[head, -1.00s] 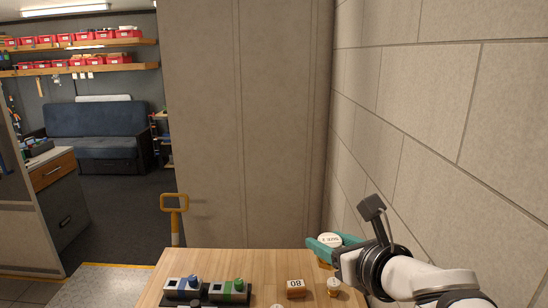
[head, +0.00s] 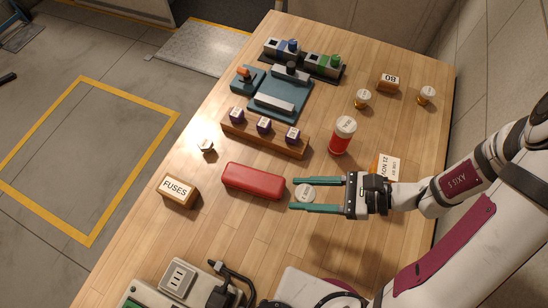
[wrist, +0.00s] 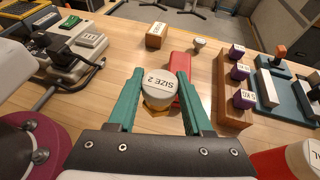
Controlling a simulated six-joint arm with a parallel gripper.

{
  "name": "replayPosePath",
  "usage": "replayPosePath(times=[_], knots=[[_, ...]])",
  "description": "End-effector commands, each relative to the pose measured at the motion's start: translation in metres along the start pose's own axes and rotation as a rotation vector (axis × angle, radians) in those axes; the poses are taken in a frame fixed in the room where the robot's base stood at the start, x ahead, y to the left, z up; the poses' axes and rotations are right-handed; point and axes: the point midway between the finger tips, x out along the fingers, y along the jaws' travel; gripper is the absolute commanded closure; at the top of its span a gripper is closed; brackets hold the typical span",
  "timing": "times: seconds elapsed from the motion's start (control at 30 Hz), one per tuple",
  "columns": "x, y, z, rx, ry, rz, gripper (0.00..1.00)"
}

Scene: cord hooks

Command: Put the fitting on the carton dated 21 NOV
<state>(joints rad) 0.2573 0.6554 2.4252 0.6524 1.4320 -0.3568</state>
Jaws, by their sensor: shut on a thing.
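My gripper (head: 312,196) is shut on a fitting with a white round top marked SIZE 2 (head: 304,193) and a brass-coloured base. It holds the fitting above the table; the fitting also shows between the teal fingers in the wrist view (wrist: 158,89). The carton dated 21 NOV (head: 388,165) is orange with a white label. It stands on the table behind my gripper's body in the head view, its lower part hidden. Another carton, marked 80 (head: 388,82), stands farther back. Similar white-topped fittings stand on the table, two at the back (head: 362,98) (head: 427,95) and one at left (head: 206,146).
A red case (head: 253,181) lies just left of my fingertips. A red jar with a white lid (head: 342,137) stands near the 21 NOV carton. A wooden rack (head: 262,137) holds purple blocks. A FUSES box (head: 178,190) and grey equipment (head: 180,281) are at left and front.

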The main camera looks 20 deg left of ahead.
Motion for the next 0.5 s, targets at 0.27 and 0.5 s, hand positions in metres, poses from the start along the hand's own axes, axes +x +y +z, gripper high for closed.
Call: replayPosePath(times=[0.27, 0.5], knots=[[0.025, 0.009, -0.046, -0.007, 0.0, 0.028, 1.0], [0.042, 0.008, -0.089, -0.008, 0.002, 0.025, 1.0]])
